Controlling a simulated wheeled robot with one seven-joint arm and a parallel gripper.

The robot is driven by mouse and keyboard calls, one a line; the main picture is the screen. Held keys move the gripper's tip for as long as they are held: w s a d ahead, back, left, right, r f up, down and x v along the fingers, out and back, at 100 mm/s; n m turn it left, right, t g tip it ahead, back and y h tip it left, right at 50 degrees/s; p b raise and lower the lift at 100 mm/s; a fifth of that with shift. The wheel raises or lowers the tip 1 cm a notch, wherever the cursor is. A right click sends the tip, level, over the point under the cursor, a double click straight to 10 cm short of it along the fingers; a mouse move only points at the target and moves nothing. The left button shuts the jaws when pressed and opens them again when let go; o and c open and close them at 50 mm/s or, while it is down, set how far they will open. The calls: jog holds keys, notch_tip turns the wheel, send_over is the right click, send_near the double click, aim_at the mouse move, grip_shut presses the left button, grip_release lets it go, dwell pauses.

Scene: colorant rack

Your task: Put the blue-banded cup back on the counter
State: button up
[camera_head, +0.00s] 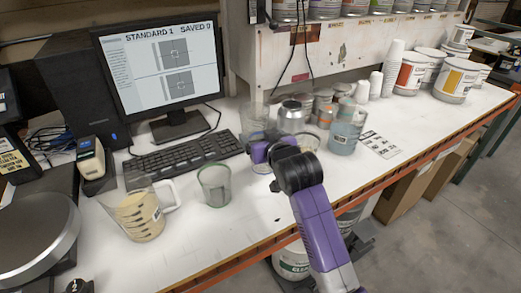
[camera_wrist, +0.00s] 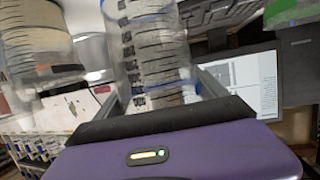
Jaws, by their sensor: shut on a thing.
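My gripper (camera_head: 262,152) is over the middle of the counter (camera_head: 240,235), in front of the keyboard's right end. In the wrist view it is shut on a clear cup (camera_wrist: 158,52) with dark measuring marks. A bluish edge shows near the cup's top left in that view. In the head view, a faint bluish rim of the held cup (camera_head: 256,136) shows behind the gripper. My gripper and wrist hide most of the cup there. I cannot tell whether its base touches the counter.
A green-banded clear cup (camera_head: 214,185) stands just left of my gripper. A cup of tan liquid (camera_head: 137,216) is farther left. The keyboard (camera_head: 185,153) lies behind. The front counter strip is mostly bare.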

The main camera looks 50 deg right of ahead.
jog(key=shift+f, duration=2.45)
